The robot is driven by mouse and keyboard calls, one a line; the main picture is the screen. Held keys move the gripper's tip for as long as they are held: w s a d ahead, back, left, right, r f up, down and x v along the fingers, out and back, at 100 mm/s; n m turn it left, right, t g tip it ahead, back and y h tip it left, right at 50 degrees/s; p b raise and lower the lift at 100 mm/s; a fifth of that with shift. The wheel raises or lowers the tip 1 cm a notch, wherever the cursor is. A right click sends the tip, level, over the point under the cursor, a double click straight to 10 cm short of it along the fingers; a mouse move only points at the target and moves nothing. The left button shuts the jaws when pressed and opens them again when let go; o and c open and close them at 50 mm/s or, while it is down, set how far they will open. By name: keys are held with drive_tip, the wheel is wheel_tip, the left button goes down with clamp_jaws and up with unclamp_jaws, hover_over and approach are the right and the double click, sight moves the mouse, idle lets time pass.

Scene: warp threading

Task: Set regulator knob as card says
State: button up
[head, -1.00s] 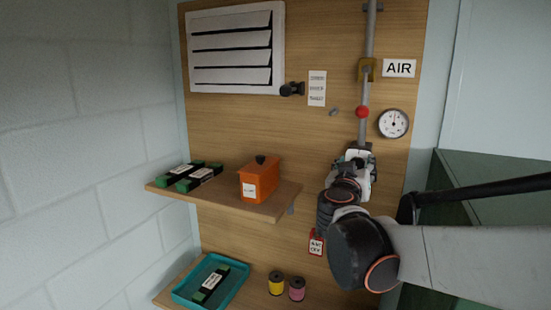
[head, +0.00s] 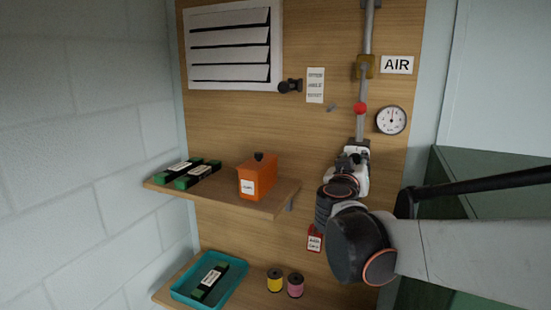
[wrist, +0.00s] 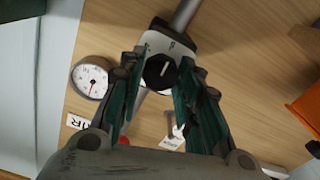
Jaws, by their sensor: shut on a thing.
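The regulator's black round knob (wrist: 160,72), with a white pointer line, sits on a pale plate with small marks in the wrist view. My gripper (wrist: 163,75) has its green-padded fingers on both sides of this knob, shut on it. In the head view my gripper (head: 354,160) is at the regulator on the pipe and hides most of it. A white card (head: 315,85) with several lines of print hangs on the wood panel; the print is too small to read. The round gauge (head: 391,120) also shows in the wrist view (wrist: 90,78).
A red ball (head: 360,108) is on the pipe above the regulator. A red-edged tag (head: 314,240) hangs below, left of my arm. The shelf (head: 274,205) with an orange box (head: 257,176) stands to the left. An AIR sign (head: 397,65) is above the gauge.

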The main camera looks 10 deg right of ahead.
drive_tip(key=n+b, duration=0.1)
drive_tip(key=n, duration=0.2)
drive_tip(key=n+b, duration=0.1)
drive_tip(key=n, duration=0.1)
drive_tip(key=shift+s+a+n, duration=0.2)
drive_tip(key=shift+n, duration=0.2)
drive_tip(key=n+b, duration=0.1)
drive_tip(key=n, duration=0.4)
drive_tip(key=shift+a, duration=0.1)
drive_tip(key=shift+c, duration=0.2)
drive_tip(key=shift+r+n, duration=0.1)
drive_tip(key=shift+n, duration=0.3)
drive_tip(key=shift+w, duration=0.1)
drive_tip(key=o, duration=1.1)
drive_tip(key=shift+w, duration=0.15)
drive_tip(key=shift+v, duration=5.65)
